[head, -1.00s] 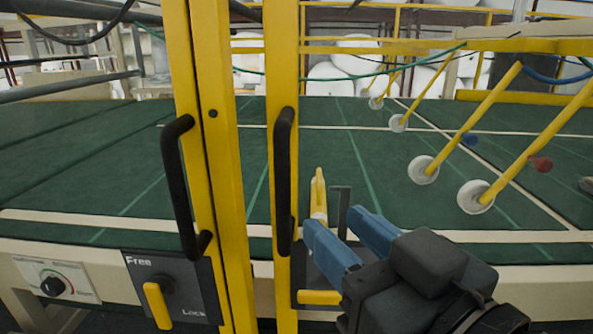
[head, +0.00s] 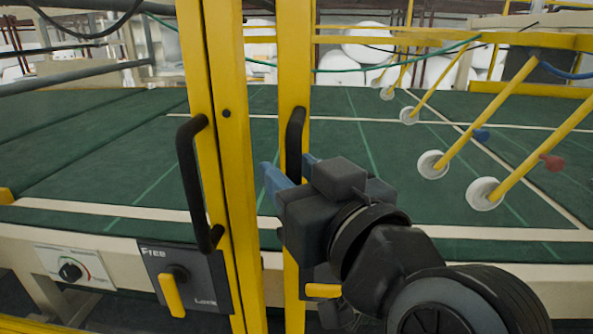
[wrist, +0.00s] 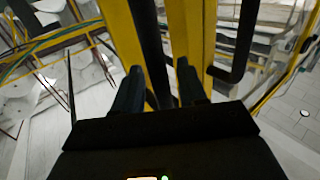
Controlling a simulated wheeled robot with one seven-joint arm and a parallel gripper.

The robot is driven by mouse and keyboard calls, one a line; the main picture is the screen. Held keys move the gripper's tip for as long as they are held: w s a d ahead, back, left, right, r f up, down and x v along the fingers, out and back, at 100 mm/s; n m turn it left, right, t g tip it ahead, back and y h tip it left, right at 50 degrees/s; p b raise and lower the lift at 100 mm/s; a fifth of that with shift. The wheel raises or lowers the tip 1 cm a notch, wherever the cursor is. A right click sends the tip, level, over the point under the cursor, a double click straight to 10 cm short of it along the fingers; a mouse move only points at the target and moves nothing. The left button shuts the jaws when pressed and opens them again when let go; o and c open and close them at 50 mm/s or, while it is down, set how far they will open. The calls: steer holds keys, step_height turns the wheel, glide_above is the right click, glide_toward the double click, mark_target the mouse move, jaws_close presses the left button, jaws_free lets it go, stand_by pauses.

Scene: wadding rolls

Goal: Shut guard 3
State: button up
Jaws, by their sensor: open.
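Two yellow guard frames stand upright side by side in the head view, with a narrow gap between the left frame (head: 230,150) and the right frame (head: 290,60). Each has a black handle: the left handle (head: 189,185) is clear, and the right handle (head: 296,125) is partly hidden by my gripper (head: 288,172). My gripper is open, its blue fingers on either side of the right handle. In the wrist view the handle bar (wrist: 150,50) runs between the fingertips (wrist: 160,76); contact cannot be told. No guard number is legible.
A Free/Lock panel (head: 205,285) with a yellow lever (head: 172,295) sits low on the left; another yellow lever (head: 322,290) is partly hidden below my gripper. Behind is a green machine bed (head: 400,150) with yellow rods ending in white discs (head: 484,193).

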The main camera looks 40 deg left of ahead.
mark_target(241, 163)
steer(key=shift+c, duration=0.2)
jaws_close()
stand_by(0.3)
steer(key=shift+s+a, duration=0.65)
steer(key=shift+a, duration=0.35)
steer(key=shift+s+a, duration=0.65)
steer(key=shift+a, duration=0.35)
steer(key=shift+o, duration=0.2)
jaws_free()
steer(key=shift+a, duration=0.1)
